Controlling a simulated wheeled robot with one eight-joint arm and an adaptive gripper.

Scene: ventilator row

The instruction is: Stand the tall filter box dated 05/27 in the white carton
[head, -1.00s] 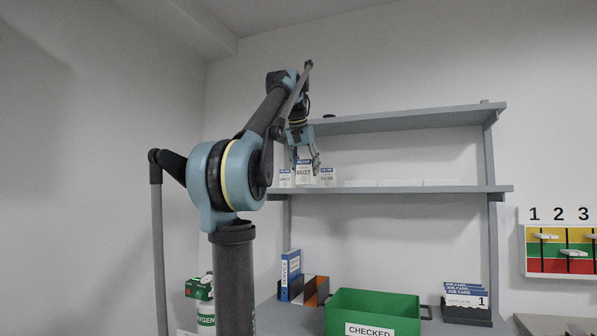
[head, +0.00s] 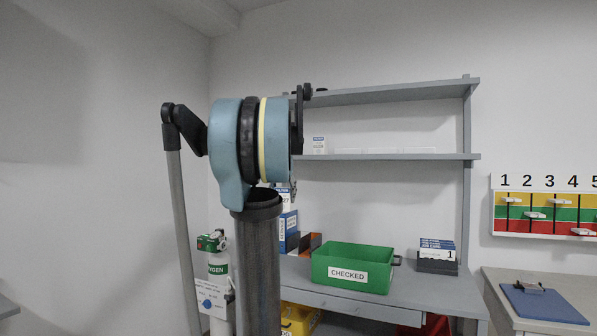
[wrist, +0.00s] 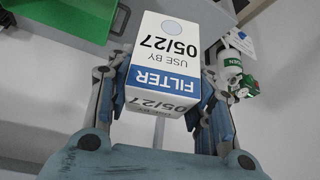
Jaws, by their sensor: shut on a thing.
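My gripper (wrist: 165,88) is shut on the tall filter box (wrist: 170,55), white with a blue FILTER band and marked USE BY 05/27. The box sits between the two fingers in the wrist view. In the head view a small part of the box (head: 284,196) shows beside my arm, below the shelf and above the desk; my arm hides most of it and the gripper. I cannot pick out the white carton for certain; low white shapes (head: 383,151) lie on the lower shelf.
Another small filter box (head: 319,146) stands on the lower shelf. A green CHECKED bin (head: 350,285), a blue binder (head: 289,222) and a card holder (head: 437,263) stand on the desk. An oxygen cylinder (head: 218,265) stands left of the desk. A clipboard (head: 540,304) lies at right.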

